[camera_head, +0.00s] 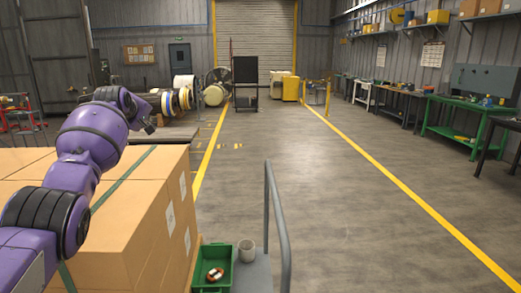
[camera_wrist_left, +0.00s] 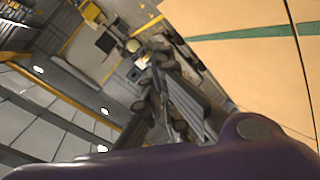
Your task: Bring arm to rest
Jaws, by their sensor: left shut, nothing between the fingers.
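My purple left arm comes in from the left above the strapped cardboard boxes (camera_head: 125,215). Its left gripper (camera_head: 149,124) is a small dark shape past the wrist, near the far edge of the boxes, shut and empty. In the left wrist view the dark gripper (camera_wrist_left: 168,95) fills the middle, with a tilted view of the hall behind it. A box top (camera_wrist_left: 255,65) with a green strap shows at the upper right of that view, apart from the fingers. My right gripper is not in view.
A green bin (camera_head: 212,270) with a small red and white item, a grey cup (camera_head: 246,250) and a grey rail (camera_head: 277,220) stand at the front. A low platform (camera_head: 165,133) with spools lies beyond the boxes. The middle floor is clear.

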